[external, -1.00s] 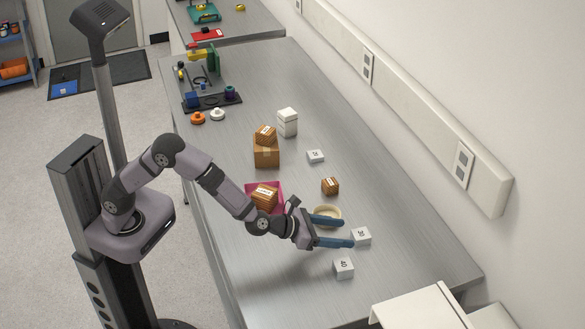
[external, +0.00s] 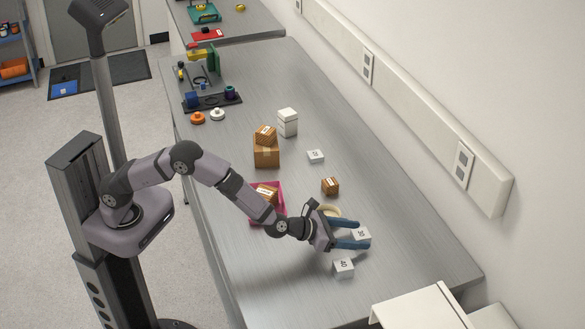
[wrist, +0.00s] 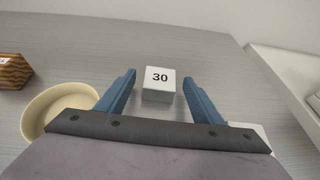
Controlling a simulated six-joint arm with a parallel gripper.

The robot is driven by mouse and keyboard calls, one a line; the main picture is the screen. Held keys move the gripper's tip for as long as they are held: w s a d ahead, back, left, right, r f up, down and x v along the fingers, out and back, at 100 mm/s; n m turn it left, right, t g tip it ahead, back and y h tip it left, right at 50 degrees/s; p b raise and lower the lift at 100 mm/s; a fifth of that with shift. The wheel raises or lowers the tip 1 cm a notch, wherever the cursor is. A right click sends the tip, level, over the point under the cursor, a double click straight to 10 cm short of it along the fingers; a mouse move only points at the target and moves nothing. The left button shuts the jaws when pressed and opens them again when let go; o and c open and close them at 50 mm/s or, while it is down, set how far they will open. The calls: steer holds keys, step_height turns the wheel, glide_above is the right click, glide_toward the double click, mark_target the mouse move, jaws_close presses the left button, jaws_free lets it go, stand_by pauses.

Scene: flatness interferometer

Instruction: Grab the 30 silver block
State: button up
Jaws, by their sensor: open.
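The silver block marked 30 (wrist: 159,85) stands on the table in the wrist view, between and slightly beyond the fingertips. It also shows in the external view (external: 361,234), beside the fingers. My gripper (wrist: 161,88) is open and empty, with blue fingers spread on the left and right of the block. In the external view my gripper (external: 366,236) is low over the table, its fingertips at the block. Contact between the fingers and the block cannot be told.
A block marked 40 (external: 343,267) stands close by, nearer the front. Wooden blocks (external: 330,186), a pink tray (external: 280,196) and another pale block (external: 315,156) stand farther back.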

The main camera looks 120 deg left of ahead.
mark_target(359, 234)
steer(key=shift+x, duration=0.85)
steer(key=shift+c, duration=0.2)
steer(key=shift+r, duration=0.1)
steer(key=c, duration=1.2)
steer(key=shift+c, duration=0.2)
steer(key=shift+r, duration=0.1)
step_height(359, 234, up, 10)
steer(key=shift+f, duration=0.1)
